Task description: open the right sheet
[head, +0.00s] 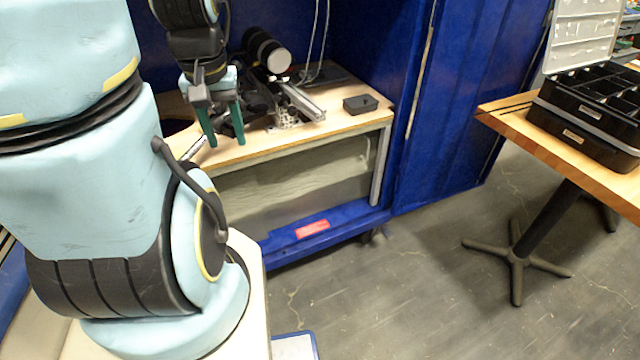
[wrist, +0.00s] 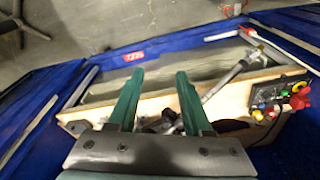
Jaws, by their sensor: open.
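The right sheet appears to be the tall blue panel (head: 460,100) to the right of the workbench in the head view. A pale strip runs down its near edge, and it stands beside the bench. In the wrist view, a blue surface with a similar pale strip (wrist: 30,133) lies at the left edge. My gripper (head: 226,142) is over the left part of the bench, its green fingers apart and empty. The fingers also show in the wrist view (wrist: 164,76). My gripper is well left of the right sheet and apart from it.
The workbench (head: 345,128) holds a black cylinder (head: 265,50), metal rails and a small black box (head: 367,103). Colored connectors (wrist: 285,100) show in the wrist view. A wooden table (head: 560,155) with a black case (head: 590,120) stands right. The floor between is clear.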

